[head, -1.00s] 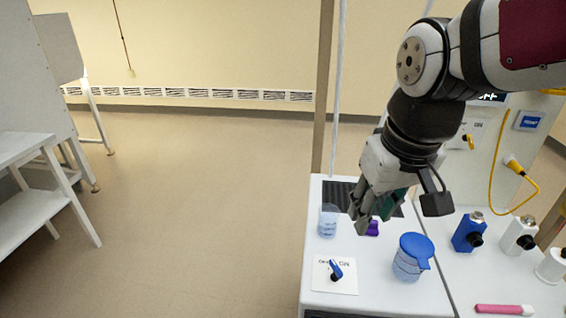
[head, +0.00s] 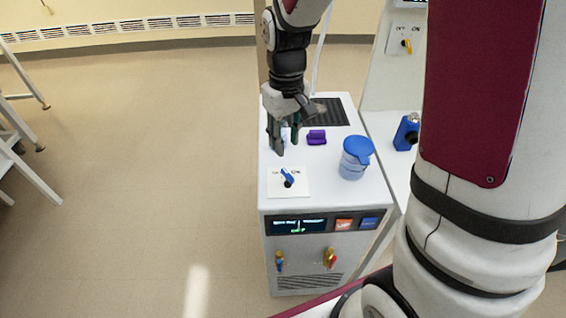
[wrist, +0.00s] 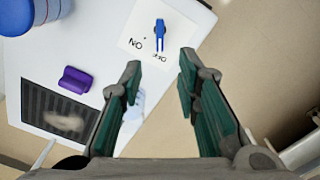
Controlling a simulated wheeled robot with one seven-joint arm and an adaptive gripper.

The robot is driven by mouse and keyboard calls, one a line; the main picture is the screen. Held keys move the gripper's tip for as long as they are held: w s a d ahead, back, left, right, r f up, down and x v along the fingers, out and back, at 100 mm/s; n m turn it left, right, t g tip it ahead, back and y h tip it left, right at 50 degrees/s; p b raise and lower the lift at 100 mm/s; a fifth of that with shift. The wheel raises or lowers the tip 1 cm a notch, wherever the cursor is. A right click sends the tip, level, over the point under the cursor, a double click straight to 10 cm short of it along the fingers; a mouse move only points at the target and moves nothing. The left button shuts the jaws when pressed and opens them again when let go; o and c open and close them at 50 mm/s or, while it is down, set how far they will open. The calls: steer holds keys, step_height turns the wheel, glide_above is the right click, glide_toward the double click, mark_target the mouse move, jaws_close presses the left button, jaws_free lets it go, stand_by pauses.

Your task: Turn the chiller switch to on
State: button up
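The chiller (head: 325,195) is a white cabinet with a dark display on its front. Its switch is a blue lever knob (head: 287,177) on a white plate (head: 303,188) on the top, near the front left. The lever leans up and left in the head view, toward the OFF side; ON is printed to the right. My gripper (head: 280,146) is open and empty, above the chiller top and behind the switch. In the wrist view the fingers (wrist: 160,68) are spread, and the blue knob (wrist: 160,35) lies beyond the tips, apart from them.
A jug with a blue lid (head: 357,160) stands right of the switch. A purple block (head: 316,137) and a dark grille (head: 332,112) lie behind. A clear beaker (wrist: 135,105) is partly hidden by my gripper. Another switch with a yellow lever (head: 406,45) is on an upright panel.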

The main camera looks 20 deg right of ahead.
mark_target(285, 171)
step_height(285, 171, down, 10)
steer(key=shift+f, duration=0.1)
stand_by(0.4)
jaws_close()
